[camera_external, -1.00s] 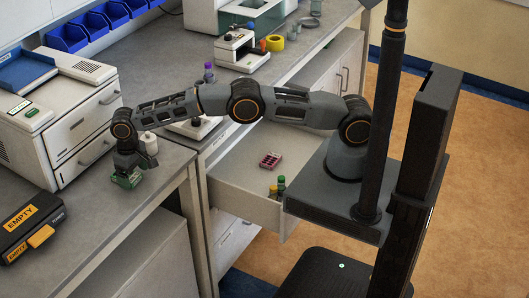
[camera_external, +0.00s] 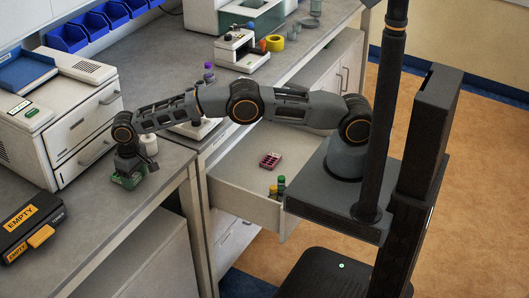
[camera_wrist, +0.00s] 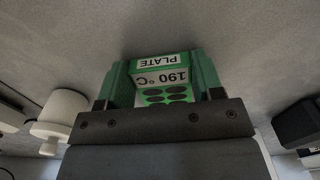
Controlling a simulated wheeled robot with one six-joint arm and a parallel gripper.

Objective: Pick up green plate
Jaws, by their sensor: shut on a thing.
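The green plate (camera_external: 128,179) is at my gripper on the left grey bench, between the white two-drawer machine and the bench's edge. In the wrist view the green plate (camera_wrist: 162,80) has a white label reading "PLATE" and "190 °C" and a face with dark round holes. My gripper (camera_external: 127,170) points down, and its fingers (camera_wrist: 165,82) are on both sides of the plate. It is shut on the plate. Whether the plate touches the bench or is slightly above it, I cannot tell.
A white bottle (camera_external: 149,145) stands close behind my gripper; a white cylindrical thing (camera_wrist: 63,107) shows at left in the wrist view. The white two-drawer machine (camera_external: 60,140) and a dark box marked "EMPTY" (camera_external: 30,228) are to the left. An open drawer (camera_external: 235,170) holds a red rack (camera_external: 270,160).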

